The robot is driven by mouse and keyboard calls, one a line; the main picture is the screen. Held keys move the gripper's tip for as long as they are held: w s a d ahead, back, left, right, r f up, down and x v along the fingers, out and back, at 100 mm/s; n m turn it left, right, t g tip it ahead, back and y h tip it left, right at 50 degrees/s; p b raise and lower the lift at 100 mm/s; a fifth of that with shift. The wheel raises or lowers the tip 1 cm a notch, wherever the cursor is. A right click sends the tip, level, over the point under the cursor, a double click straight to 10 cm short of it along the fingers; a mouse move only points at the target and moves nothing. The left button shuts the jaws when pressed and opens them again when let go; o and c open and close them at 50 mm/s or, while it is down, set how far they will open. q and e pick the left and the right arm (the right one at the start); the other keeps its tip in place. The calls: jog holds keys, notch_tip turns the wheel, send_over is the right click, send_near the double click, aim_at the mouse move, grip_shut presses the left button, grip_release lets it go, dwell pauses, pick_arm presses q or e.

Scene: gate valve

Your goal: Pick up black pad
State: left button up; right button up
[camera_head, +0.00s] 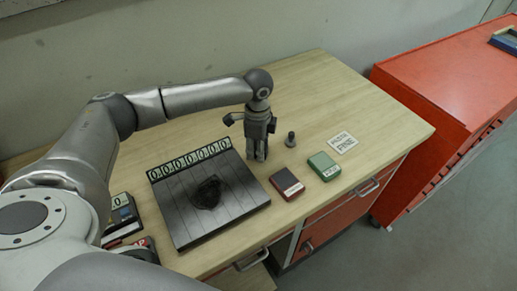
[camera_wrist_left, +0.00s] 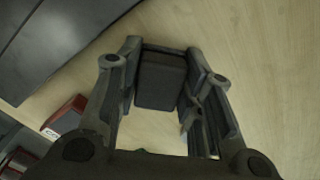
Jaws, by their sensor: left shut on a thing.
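My left gripper (camera_head: 257,153) points down at the workbench, just right of the dark slatted board. In the left wrist view, a black pad (camera_wrist_left: 160,82) with a block shape sits between the two fingers of the gripper (camera_wrist_left: 165,68). The fingers are shut on it. In the head view the pad is mostly hidden by the gripper, and I cannot tell whether it touches the bench. My right gripper is not in view.
The dark board (camera_head: 235,208) has number tiles along its back and a black lump on it. A red box (camera_head: 287,184), a green box (camera_head: 323,166), a small grey knob (camera_head: 290,139) and a label card (camera_head: 342,142) lie to the right. A red cabinet (camera_head: 440,85) stands beyond.

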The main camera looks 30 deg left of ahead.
pick_arm(q)
jog(key=shift+r, duration=0.1)
jog(key=shift+r+b, duration=0.5)
jog(key=shift+r, duration=0.1)
jog(key=s+d+r+b, duration=0.3)
jog(key=s+d+r, duration=0.6)
jog(key=s+r, duration=0.1)
jog(key=shift+s+d+r+b, duration=0.2)
jog(key=shift+r+b, duration=0.15)
jog(key=shift+r, duration=0.45)
jog(key=o, duration=0.5)
jog(key=c, duration=0.3)
